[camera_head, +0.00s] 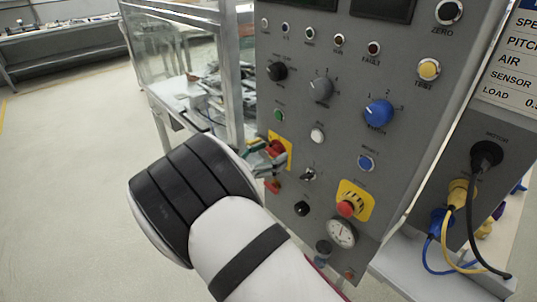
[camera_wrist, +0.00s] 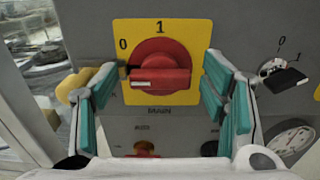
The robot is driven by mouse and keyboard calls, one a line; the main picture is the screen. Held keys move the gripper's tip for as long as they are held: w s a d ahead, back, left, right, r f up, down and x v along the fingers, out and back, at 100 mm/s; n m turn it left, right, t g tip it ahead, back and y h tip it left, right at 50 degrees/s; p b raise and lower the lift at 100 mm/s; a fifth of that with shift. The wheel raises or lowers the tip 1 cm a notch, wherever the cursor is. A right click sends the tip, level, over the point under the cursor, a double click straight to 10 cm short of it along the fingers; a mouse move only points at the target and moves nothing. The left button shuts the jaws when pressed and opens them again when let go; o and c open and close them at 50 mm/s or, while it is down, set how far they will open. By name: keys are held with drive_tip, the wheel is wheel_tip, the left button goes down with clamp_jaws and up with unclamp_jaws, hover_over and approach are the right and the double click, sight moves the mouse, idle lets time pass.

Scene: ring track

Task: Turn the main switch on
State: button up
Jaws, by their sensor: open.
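The main switch (camera_wrist: 160,62) is a red rotary knob on a yellow plate (camera_wrist: 188,32) marked 0 at upper left and 1 at top, with MAIN printed below. Its grip bar lies level, with a white mark on its left part. In the head view the switch (camera_head: 277,147) is partly hidden by my gripper (camera_head: 264,155). In the wrist view my gripper (camera_wrist: 168,75) is open, its teal-padded fingers on either side of the knob. The left fingertip is very close to the bar's left end; I cannot tell if they touch. The right finger stands apart.
A black key-type switch (camera_wrist: 285,78) and a gauge (camera_wrist: 290,138) are right of the fingers. A red button (camera_head: 347,208) on yellow is lower right on the panel. A glass-sided enclosure (camera_head: 180,60) stands left of the panel. Open floor (camera_head: 70,150) lies farther left.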

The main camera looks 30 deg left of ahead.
drive_tip(key=c, duration=1.2)
drive_tip(key=shift+o, duration=0.2)
drive_tip(key=m+b, duration=0.2)
drive_tip(key=m, duration=0.2)
drive_tip(key=shift+f+m, duration=0.1)
drive_tip(key=shift+m, duration=0.3)
drive_tip(key=m+b, duration=0.2)
drive_tip(key=m, duration=0.2)
drive_tip(key=shift+d+f, duration=0.1)
drive_tip(key=shift+d, duration=0.05)
drive_tip(key=m+b, duration=0.2)
drive_tip(key=m, duration=0.3)
drive_tip(key=shift+f+b, duration=0.1)
drive_tip(key=shift+b, duration=0.3)
drive_tip(key=shift+s+m+b, duration=0.1)
drive_tip(key=shift+m+b, duration=1.35)
drive_tip(key=shift+m, duration=0.65)
